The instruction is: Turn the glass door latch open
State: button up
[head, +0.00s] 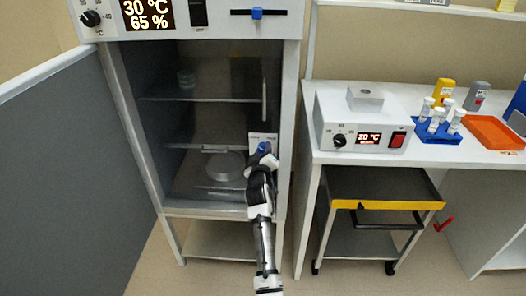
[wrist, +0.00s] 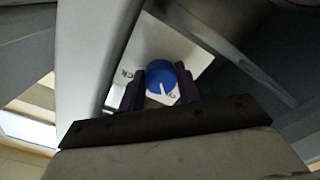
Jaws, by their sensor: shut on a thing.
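The latch is a round blue knob with a white pointer line on a white plate. In the wrist view the latch (wrist: 161,79) sits between the two dark fingers of my gripper (wrist: 164,92), which is shut on it. The pointer line slants toward the lower right of the plate (wrist: 185,50). In the head view the latch (head: 264,147) shows at the lower right of the glass door (head: 215,110), with my gripper (head: 261,157) at it. The glass door looks closed. My fingers hide part of the plate's lettering.
The cabinet's top panel has a dial (head: 91,18), a display and a blue slider (head: 257,13). At the right are a bench with a control box (head: 365,130), a tube rack (head: 438,132) and a cart (head: 385,188) below.

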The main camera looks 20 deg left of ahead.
jog(key=shift+n, duration=0.3)
jog(key=o, duration=1)
jog(key=shift+c, duration=0.2)
jog(key=b+v, duration=0.2)
jog(key=v, duration=1.1)
jog(key=shift+s, duration=0.4)
jog(key=shift+d+r, duration=0.1)
